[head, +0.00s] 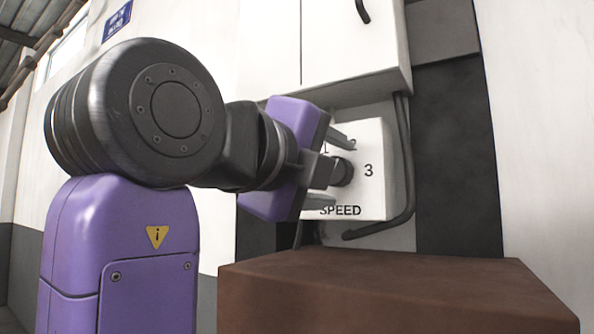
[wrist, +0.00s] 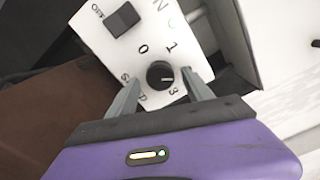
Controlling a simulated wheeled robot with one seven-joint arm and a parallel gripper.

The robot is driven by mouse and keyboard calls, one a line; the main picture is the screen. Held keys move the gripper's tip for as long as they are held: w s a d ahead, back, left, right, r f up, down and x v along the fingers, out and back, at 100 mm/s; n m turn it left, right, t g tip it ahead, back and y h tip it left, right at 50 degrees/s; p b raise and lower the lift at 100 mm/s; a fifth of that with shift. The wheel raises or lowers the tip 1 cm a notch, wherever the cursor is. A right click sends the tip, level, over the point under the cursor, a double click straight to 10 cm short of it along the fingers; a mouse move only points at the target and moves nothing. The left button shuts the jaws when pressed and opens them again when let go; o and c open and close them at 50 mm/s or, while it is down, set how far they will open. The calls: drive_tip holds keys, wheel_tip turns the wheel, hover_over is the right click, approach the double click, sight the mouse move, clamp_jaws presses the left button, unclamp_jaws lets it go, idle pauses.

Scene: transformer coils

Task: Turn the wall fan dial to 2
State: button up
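The fan dial (wrist: 160,75) is a round black knob on a white control panel (head: 376,200) on the wall. In the head view the dial (head: 343,172) is partly covered by my gripper (head: 342,160). A 3 shows to its right and SPEED is printed below; a 1 and a 2 above it are partly hidden. In the wrist view, my gripper (wrist: 161,79) is open, with one finger on each side of the dial. I cannot tell whether the fingers touch it. I cannot read the dial's pointer clearly.
A black switch (wrist: 121,19) marked OFF sits on the same panel. A white cabinet (head: 350,50) hangs just above the panel. A dark conduit (head: 402,170) curves along its right side. A brown box-like surface (head: 390,290) stands below with a bare top.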

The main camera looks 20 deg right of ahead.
drive_tip(key=shift+a, duration=0.1)
drive_tip(key=v, duration=0.7)
drive_tip(key=shift+s+a, duration=0.2)
drive_tip(key=shift+s, duration=0.05)
idle(0.4)
